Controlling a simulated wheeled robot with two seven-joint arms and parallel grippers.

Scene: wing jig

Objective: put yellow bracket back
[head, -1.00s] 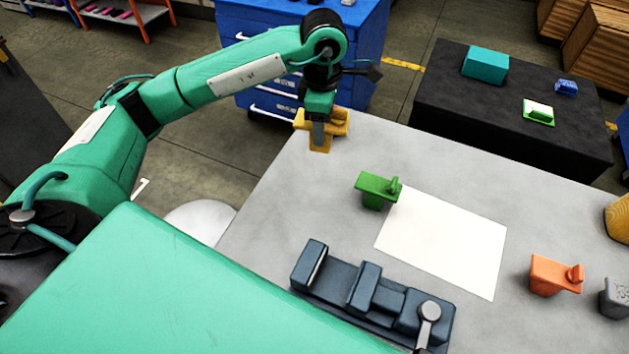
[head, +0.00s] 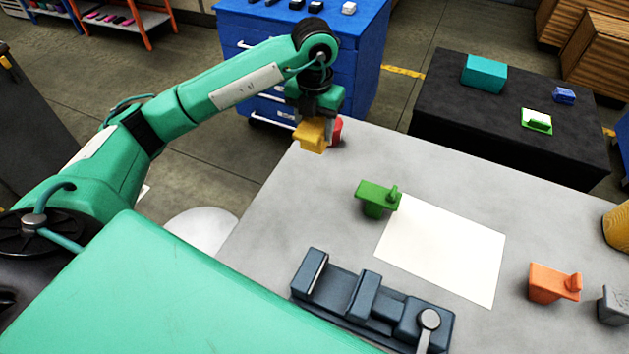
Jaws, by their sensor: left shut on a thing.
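My left gripper (head: 318,112) is shut on the yellow bracket (head: 311,136), at the far left corner of the grey table (head: 290,200). The bracket hangs just below the gripper, close to the corner; I cannot tell whether it touches the table. Part of the bracket is hidden by the gripper. A red piece (head: 337,130) shows right behind the bracket, mostly covered by it. My right gripper is not in view.
A green bracket (head: 376,198) stands beside a white sheet (head: 442,248). A dark blue jig (head: 365,290) lies at the front, and an orange bracket (head: 553,284) and a grey piece (head: 614,306) on the right. A black table (head: 470,120) and blue cabinet (head: 345,70) stand behind.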

